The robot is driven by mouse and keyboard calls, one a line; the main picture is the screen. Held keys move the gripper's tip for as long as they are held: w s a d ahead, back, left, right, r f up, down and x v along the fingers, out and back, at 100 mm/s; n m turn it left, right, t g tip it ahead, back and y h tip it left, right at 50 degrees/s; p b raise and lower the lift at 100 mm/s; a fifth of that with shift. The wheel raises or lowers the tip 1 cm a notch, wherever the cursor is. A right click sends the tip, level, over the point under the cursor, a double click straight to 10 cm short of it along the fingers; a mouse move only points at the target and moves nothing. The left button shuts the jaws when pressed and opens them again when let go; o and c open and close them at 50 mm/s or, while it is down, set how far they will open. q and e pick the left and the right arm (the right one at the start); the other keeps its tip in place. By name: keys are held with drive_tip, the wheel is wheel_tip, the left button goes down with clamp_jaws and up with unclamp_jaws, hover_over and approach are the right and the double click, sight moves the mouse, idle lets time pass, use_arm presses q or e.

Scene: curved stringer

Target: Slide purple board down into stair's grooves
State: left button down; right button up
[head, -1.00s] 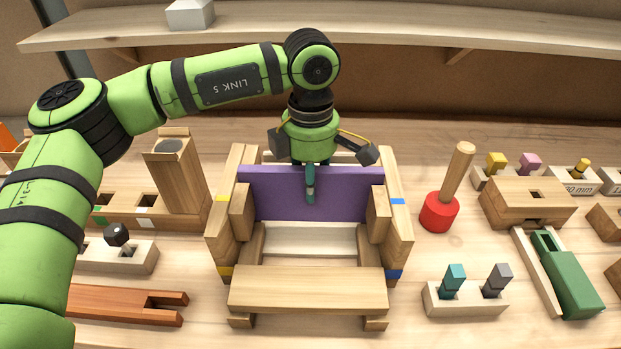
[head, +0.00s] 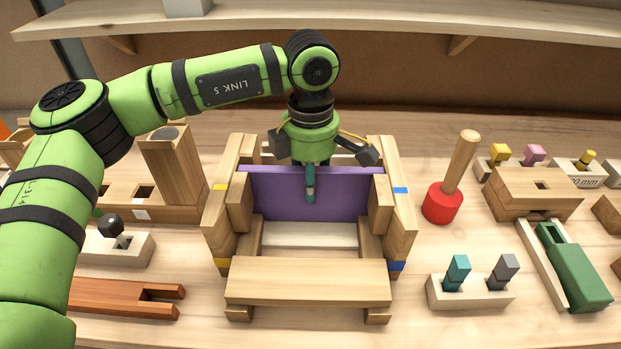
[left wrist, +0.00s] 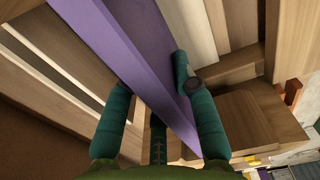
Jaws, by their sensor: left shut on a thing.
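The purple board (head: 345,197) stands upright across the back of the wooden stair, between its left side (head: 222,215) and right side (head: 400,225). Its ends sit behind the inner blocks of both sides, and those blocks hide whether they are in the grooves. A pale strip (head: 310,235) shows below the board. My left gripper (head: 310,190) points down from above and is shut on the middle of the board's top edge. In the left wrist view, the green fingers lie on either side of the board (left wrist: 130,60). My right gripper is out of view.
A wide wooden step (head: 308,281) lies at the stair's front. A red mallet (head: 443,203) and a block with teal and grey pegs (head: 470,292) stand to the right. A block with a black knob (head: 118,248) and an orange-brown forked piece (head: 125,297) lie left.

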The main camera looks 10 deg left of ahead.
use_arm(q)
drive_tip(key=shift+f, duration=0.15)
drive_tip(key=c, duration=0.9)
unclamp_jaws()
drive_tip(key=shift+c, duration=0.2)
wheel_tip(320, 180, up, 12)
drive_tip(key=shift+r, duration=0.1)
